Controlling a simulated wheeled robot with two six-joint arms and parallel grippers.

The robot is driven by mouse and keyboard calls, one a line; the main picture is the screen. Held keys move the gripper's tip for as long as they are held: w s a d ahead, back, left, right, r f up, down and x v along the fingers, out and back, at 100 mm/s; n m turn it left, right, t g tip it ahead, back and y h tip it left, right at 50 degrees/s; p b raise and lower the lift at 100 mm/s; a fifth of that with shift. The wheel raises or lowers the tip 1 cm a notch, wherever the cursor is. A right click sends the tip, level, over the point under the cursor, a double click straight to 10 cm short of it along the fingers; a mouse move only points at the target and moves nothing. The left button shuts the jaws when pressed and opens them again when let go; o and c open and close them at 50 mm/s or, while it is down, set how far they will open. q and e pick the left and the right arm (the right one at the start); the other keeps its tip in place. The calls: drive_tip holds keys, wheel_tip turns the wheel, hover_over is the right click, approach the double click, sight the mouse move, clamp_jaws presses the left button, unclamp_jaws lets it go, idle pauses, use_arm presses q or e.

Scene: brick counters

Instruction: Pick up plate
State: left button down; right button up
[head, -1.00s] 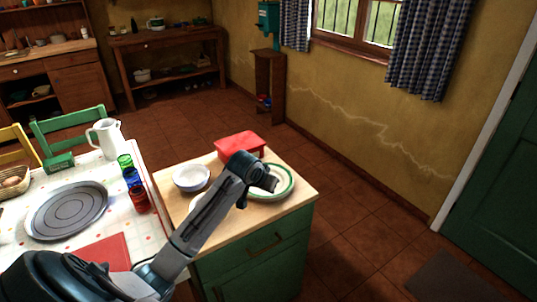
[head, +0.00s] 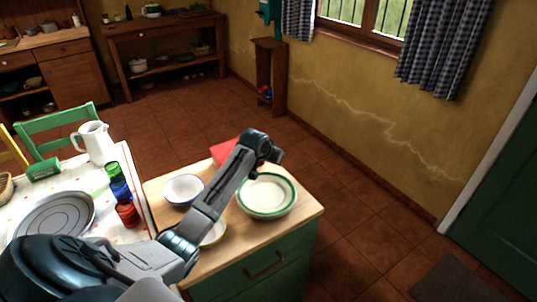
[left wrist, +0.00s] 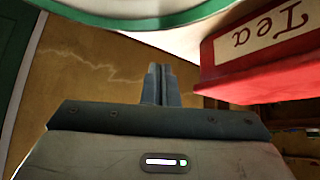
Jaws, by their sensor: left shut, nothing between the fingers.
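A white plate with a green rim (head: 267,195) lies on the wooden top of a green cabinet; it looks deep, perhaps with more than one dish stacked. Its green rim also shows along the top of the left wrist view (left wrist: 130,18). My left gripper (head: 274,157) is beyond the plate's far edge, apart from it as far as I can tell, and empty. Its fingers (left wrist: 160,72) are together in the left wrist view. My right gripper is not in view.
A red tin marked "Tea" (left wrist: 265,50) is close beside my fingers; in the head view the red tin (head: 224,152) is partly behind my arm. A blue-rimmed bowl (head: 184,189) and a yellowish dish (head: 214,233) share the cabinet top (head: 245,232). A table with jars adjoins on the left.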

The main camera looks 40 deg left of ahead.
sight(265, 178)
use_arm(q)
drive_tip(key=shift+x, duration=1)
drive_tip(key=s+p, duration=0.2)
drive_tip(key=s, duration=0.1)
drive_tip(key=shift+s+d+r, duration=0.1)
drive_tip(key=shift+d, duration=0.1)
drive_tip(key=shift+s+d, duration=0.1)
drive_tip(key=shift+s, duration=0.35)
drive_tip(key=s+p, duration=0.5)
drive_tip(key=shift+d+r, duration=0.1)
drive_tip(key=shift+d, duration=0.2)
drive_tip(key=shift+s, duration=0.2)
drive_tip(key=shift+w+f, duration=0.1)
drive_tip(key=shift+f, duration=0.15)
drive_tip(key=shift+r+p, duration=0.1)
drive_tip(key=shift+p, duration=0.2)
